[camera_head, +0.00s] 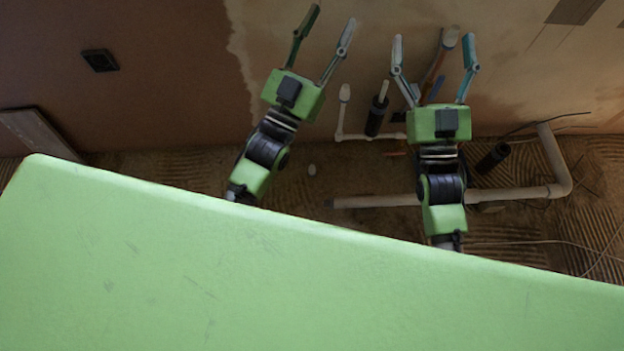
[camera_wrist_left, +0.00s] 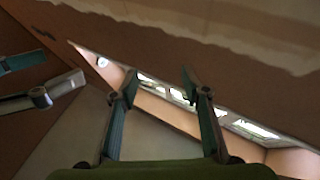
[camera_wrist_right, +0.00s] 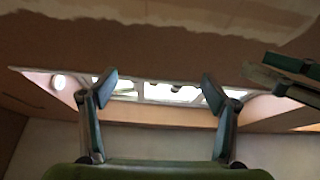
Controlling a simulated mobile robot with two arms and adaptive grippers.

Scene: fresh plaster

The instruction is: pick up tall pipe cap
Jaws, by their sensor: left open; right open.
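A tall pipe with a pale rounded cap (camera_head: 450,38) rises by the wall and shows between the fingers of my right gripper in the head view; I cannot tell its depth from them. A shorter pipe with a pale rounded end (camera_head: 345,93) stands between my two arms. My right gripper (camera_head: 434,40) is open, and no object shows between its fingers in the right wrist view (camera_wrist_right: 157,82). My left gripper (camera_head: 332,15) is open and empty against the bare wall; its spread fingers show in the left wrist view (camera_wrist_left: 160,78). Neither wrist view shows a cap.
A black-sleeved pipe (camera_head: 376,115) stands between the arms. A thick pale pipe (camera_head: 500,194) runs along the floor and bends up at right, near a black cylinder (camera_head: 493,157). A dark wall box (camera_head: 100,60) is at upper left. Thin cables cross the floor at right.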

